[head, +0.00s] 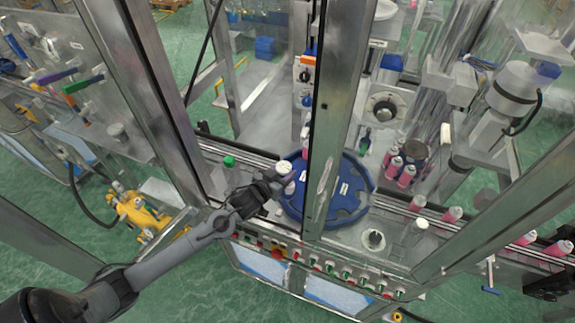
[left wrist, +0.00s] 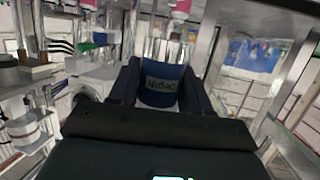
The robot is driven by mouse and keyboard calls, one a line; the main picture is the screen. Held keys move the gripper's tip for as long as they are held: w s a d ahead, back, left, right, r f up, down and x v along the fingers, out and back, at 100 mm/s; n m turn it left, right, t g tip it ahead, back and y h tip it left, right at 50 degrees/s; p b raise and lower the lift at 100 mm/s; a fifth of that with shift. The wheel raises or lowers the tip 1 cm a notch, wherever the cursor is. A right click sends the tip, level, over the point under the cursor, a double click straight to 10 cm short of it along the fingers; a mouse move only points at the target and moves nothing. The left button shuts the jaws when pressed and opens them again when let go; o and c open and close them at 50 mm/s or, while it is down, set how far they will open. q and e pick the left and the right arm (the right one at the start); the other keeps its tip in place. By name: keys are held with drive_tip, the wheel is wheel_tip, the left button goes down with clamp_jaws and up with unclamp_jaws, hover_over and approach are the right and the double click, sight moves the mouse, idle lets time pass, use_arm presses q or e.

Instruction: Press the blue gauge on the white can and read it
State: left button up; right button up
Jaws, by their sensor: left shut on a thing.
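My left gripper (head: 277,186) reaches over the conveyor at the left rim of the blue round turntable. In the left wrist view its two dark fingers (left wrist: 161,88) are shut on the blue gauge (left wrist: 160,86), a blue cylinder with a lettered label and a clear or metallic upper part. In the head view the gauge is mostly hidden by the gripper. A white-topped can (head: 284,168) stands just beyond the fingertips. I cannot tell whether the gauge touches it. No reading can be made out. My right gripper is not in view.
The blue turntable (head: 352,209) lies right of the gripper. A metal frame post (head: 335,120) rises close by. A green-capped item (head: 229,161) stands on the conveyor to the left. Pink cans (head: 406,176) stand to the right. A button panel (head: 315,267) runs along the front.

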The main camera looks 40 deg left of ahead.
use_arm(q)
drive_tip(key=s+d+p, duration=0.1)
drive_tip(key=s+p, duration=0.6)
drive_tip(key=s, duration=0.7)
drive_tip(key=shift+d, duration=0.2)
drive_tip(key=shift+s+r, duration=0.1)
